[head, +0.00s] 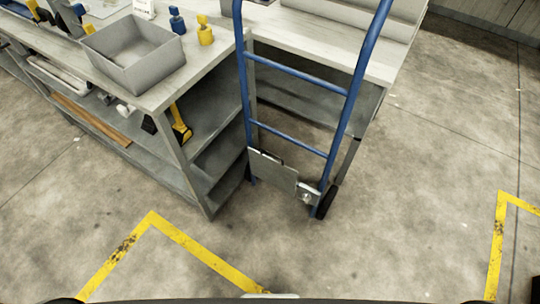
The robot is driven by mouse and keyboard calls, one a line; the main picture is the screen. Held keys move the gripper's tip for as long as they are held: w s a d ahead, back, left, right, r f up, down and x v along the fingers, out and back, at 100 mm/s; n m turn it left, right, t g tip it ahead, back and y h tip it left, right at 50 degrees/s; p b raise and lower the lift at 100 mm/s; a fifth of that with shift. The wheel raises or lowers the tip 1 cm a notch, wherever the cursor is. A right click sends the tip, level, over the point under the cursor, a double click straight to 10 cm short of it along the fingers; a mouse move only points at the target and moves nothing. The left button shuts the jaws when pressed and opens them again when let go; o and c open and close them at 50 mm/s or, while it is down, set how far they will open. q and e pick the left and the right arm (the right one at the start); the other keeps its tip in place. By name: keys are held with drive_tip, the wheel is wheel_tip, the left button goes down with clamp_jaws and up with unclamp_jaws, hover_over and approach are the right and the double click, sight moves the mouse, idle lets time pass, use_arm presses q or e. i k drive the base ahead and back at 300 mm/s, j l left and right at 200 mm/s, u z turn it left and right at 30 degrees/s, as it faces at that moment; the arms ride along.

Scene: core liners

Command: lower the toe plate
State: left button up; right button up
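A blue hand truck (296,74) stands upright against the end of the workbench, with its crossbars facing me. Its grey toe plate (272,174) is folded up, lying nearly flat against the lower frame. A dark slot or handle shows near the plate's top edge. A small metal bracket (308,196) sits at the plate's right side, beside the black right wheel (326,203). The left wheel cannot be made out. Neither of my grippers is in the head view.
A workbench (215,62) with lower shelves runs along the left and behind the truck. It holds a grey bin (133,60) and blue and yellow items. Yellow floor lines (195,245) mark the concrete. The floor before the truck and to its right is clear.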

sight(285, 178)
drive_tip(key=i+l+u, duration=0.1)
drive_tip(key=u, duration=0.25)
drive_tip(key=i+l+u, duration=0.3)
drive_tip(key=k+j, duration=0.1)
